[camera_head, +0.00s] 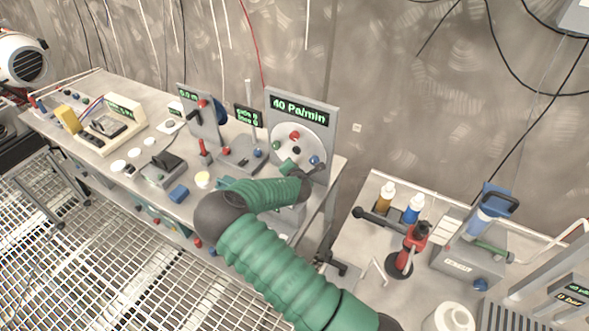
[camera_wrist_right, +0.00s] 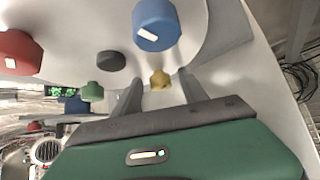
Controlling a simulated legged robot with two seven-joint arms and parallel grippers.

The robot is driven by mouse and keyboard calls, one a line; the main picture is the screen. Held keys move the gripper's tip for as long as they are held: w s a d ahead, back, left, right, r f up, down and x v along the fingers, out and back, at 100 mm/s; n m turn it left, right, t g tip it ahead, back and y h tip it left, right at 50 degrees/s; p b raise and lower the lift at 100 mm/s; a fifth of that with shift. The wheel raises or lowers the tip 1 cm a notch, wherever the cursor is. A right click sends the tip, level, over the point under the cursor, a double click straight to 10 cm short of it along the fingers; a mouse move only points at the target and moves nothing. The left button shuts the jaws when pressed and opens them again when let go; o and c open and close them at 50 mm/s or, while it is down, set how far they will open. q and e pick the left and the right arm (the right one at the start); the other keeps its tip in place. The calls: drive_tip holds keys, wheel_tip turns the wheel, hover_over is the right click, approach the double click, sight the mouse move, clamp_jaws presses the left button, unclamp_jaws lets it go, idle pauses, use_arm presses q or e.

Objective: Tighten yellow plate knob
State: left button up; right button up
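The yellow knob (camera_wrist_right: 159,79) is a small lobed knob on the pale round plate (camera_wrist_right: 190,40) in the right wrist view. My right gripper (camera_wrist_right: 160,94) is open, its two grey fingers pointing at the plate, with the yellow knob showing between the tips. I cannot tell whether the fingers touch it. In the head view my green right arm reaches up to the round plate (camera_head: 310,140) under the "40 Pa/min" display (camera_head: 299,108). There the right gripper (camera_head: 312,171) is at the plate's lower part, and the yellow knob is not visible. My left gripper is not in view.
Near the fingers on the plate are a blue knob (camera_wrist_right: 157,25), a black knob (camera_wrist_right: 111,61), a green knob (camera_wrist_right: 92,91) and a red knob (camera_wrist_right: 18,52). A lever panel (camera_head: 240,152) stands left of the plate. A second table (camera_head: 352,228) with bottles stands right.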

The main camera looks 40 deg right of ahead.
drive_tip(key=shift+r+p, duration=0.2)
drive_tip(key=shift+p, duration=0.3)
drive_tip(key=n+g+p, duration=0.1)
drive_tip(key=p, duration=0.1)
drive_tip(key=g+p, duration=0.2)
drive_tip(key=p, duration=0.1)
drive_tip(key=n+g+h+p, duration=0.1)
drive_tip(key=p, duration=0.1)
drive_tip(key=shift+w+a+r+n+g, duration=0.15)
drive_tip(key=shift+w+r+n+g, duration=0.15)
drive_tip(key=shift+w, duration=0.1)
drive_tip(key=shift+f+g+p, duration=0.15)
drive_tip(key=shift+g+p, duration=0.15)
drive_tip(key=shift+p, duration=0.05)
drive_tip(key=shift+a+n, duration=0.3)
drive_tip(key=v, duration=0.8)
drive_tip(key=b+v, duration=0.1)
drive_tip(key=v, duration=0.6)
drive_tip(key=shift+w+a+r, duration=0.15)
drive_tip(key=shift+a+r, duration=0.1)
drive_tip(key=shift+a, duration=0.15)
drive_tip(key=s+a+m+g+y, duration=0.1)
drive_tip(key=s+a+m+y, duration=0.6)
drive_tip(key=s+a+m, duration=0.7)
drive_tip(key=a+m+b, duration=0.1)
drive_tip(key=a+m, duration=0.1)
drive_tip(key=a, duration=0.1)
drive_tip(key=shift+a, duration=0.2)
drive_tip(key=shift+s+m, duration=0.1)
drive_tip(key=shift+m, duration=0.2)
